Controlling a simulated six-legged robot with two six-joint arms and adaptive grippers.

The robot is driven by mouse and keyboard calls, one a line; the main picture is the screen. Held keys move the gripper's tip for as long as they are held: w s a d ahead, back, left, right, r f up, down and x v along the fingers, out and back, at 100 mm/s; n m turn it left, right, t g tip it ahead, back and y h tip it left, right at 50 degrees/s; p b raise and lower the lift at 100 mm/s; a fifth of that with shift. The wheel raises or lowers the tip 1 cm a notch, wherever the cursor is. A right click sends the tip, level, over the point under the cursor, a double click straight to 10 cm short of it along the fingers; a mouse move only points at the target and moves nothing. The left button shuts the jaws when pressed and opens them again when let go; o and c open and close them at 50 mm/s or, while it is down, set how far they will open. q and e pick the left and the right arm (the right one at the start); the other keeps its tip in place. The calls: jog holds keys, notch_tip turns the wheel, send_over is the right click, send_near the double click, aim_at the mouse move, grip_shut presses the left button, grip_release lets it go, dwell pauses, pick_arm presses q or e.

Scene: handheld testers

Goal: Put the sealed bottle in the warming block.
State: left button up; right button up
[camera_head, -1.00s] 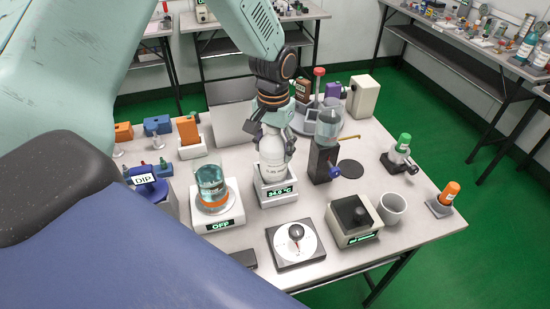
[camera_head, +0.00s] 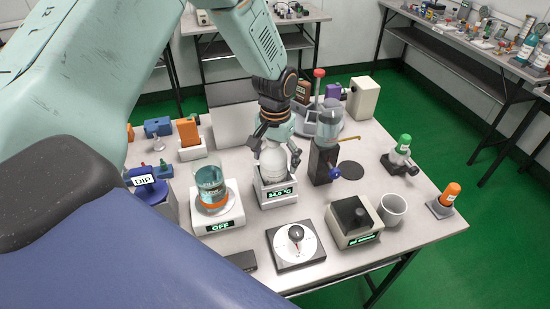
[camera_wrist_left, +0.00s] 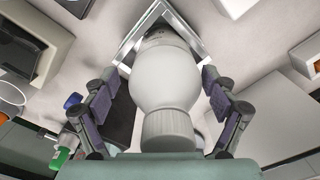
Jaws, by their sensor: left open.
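The white sealed bottle (camera_head: 273,163) stands upright in the warming block (camera_head: 276,192), a pale box with a green-lit temperature display. In the left wrist view the bottle (camera_wrist_left: 165,80) is seen from its cap end, with its base inside the block's square metal rim (camera_wrist_left: 192,35). My left gripper (camera_head: 275,152) is above the block, with its fingers spread on both sides of the bottle. In the left wrist view the left gripper (camera_wrist_left: 163,95) is open, with gaps between the fingers and the bottle. My right gripper is not in view.
A hotplate reading OFF (camera_head: 218,219) with a beaker stands left of the block. A dark stand with a clear vessel (camera_head: 328,125) is close on the right. A dial plate (camera_head: 296,245) and a meter box (camera_head: 353,221) stand in front.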

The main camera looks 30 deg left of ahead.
pick_arm(q)
jog(key=shift+a, duration=0.2)
jog(key=shift+w+r, duration=0.1)
jog(key=shift+r, duration=0.05)
notch_tip(320, 180, up, 12)
jog(key=shift+d+f+p, duration=0.1)
jog(key=shift+p, duration=0.5)
jog(key=shift+f, duration=0.1)
